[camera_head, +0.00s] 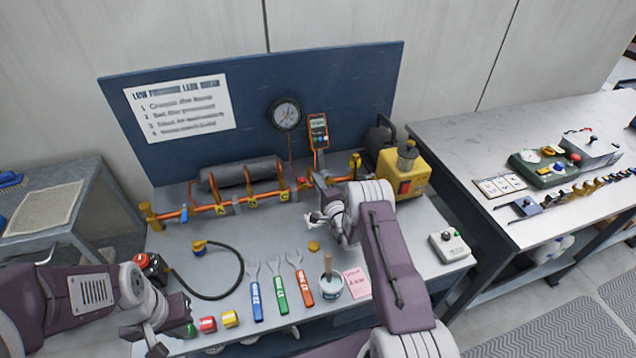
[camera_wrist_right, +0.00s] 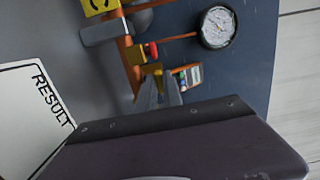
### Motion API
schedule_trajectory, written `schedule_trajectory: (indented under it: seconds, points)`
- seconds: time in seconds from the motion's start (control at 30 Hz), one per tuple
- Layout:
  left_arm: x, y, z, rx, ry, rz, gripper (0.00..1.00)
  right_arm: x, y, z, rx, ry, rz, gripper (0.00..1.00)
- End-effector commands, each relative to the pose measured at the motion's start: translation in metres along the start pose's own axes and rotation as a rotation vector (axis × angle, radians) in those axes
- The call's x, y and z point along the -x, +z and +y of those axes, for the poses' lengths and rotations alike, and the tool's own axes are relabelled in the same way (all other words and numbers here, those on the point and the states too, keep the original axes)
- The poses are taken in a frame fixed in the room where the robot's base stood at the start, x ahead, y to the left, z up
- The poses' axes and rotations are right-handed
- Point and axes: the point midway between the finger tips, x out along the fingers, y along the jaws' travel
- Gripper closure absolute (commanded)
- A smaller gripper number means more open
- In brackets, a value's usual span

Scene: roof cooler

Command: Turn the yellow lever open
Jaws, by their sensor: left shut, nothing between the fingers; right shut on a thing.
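The orange pipe (camera_head: 265,195) runs along the back of the bench, with a red handle (camera_wrist_right: 150,49) on it in the right wrist view. A small yellow lever (camera_wrist_right: 158,74) shows just beyond that handle, at the tips of my right gripper (camera_wrist_right: 165,92). The right gripper is shut on the lever; its fingers hide part of it. In the head view the right gripper (camera_head: 318,180) reaches the pipe's right part and the lever is mostly hidden. My left gripper (camera_head: 158,346) is shut and empty near the bench's front left, far from the lever.
A gauge (camera_head: 286,114) and an orange meter (camera_head: 318,130) are at the back panel. A yellow pump (camera_head: 402,175) stands right of my right gripper.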

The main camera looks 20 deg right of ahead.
Motion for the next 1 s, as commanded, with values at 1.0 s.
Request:
schedule_trajectory:
  seconds: [1.0]
  points:
    - [-0.002, 0.000, 0.000, 0.000, 0.000, 0.000, 1.00, 0.059, -0.001, 0.002, -0.002, 0.005, 0.000, 0.80]
